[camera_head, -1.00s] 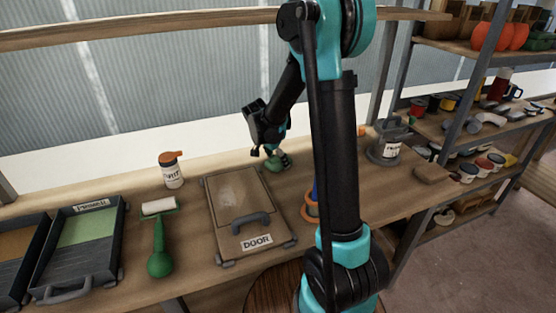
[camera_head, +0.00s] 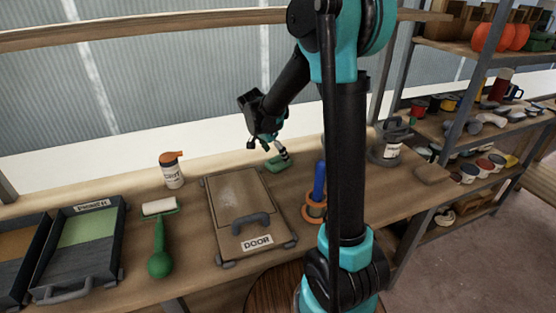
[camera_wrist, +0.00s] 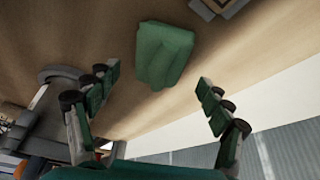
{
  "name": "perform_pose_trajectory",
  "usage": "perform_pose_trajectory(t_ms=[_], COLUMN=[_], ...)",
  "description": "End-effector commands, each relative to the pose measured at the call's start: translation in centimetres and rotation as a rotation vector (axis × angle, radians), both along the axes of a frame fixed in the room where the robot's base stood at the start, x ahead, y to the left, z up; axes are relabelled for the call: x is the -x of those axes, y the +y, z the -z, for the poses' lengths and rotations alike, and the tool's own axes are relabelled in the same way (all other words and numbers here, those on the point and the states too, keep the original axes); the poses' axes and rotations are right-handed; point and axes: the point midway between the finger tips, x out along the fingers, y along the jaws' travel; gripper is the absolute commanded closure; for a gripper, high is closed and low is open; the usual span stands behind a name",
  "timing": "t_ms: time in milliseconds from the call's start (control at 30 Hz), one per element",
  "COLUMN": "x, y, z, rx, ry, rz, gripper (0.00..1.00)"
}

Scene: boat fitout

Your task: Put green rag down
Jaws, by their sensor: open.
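The green rag (camera_head: 279,162) lies on the wooden bench behind the door panel, near the back wall. In the wrist view the folded rag (camera_wrist: 163,53) lies flat on the wood, beyond the fingertips and roughly between them. My gripper (camera_head: 275,148) is open and empty just above the rag. In the wrist view my gripper's (camera_wrist: 158,77) two fingers are spread wide and apart from the rag.
The panel labelled DOOR (camera_head: 240,200) lies in front of the rag. A blue-handled tool with an orange ring (camera_head: 316,205) stands to its right. A white bottle (camera_head: 172,172), a green-handled roller (camera_head: 158,240) and a paint tray (camera_head: 85,250) are left. A grey sander (camera_head: 391,145) stands right.

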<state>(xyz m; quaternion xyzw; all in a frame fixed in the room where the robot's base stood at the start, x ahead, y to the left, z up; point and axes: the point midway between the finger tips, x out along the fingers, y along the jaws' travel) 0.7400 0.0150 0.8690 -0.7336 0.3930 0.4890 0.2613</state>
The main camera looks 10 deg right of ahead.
Motion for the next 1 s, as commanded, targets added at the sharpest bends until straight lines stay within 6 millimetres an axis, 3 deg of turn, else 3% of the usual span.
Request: perform_pose_trajectory(t_ms=[200,400,1000], x=[1.0,1.5,1.7], y=[1.5,2.3,2.5], z=[-4.2,-6.6,-7.3], rx=[0.0,-0.001,0.0], ry=[0.0,-0.001,0.0], rz=[-0.002,0.0,0.0], gripper=[0.2,0.2,0.2])
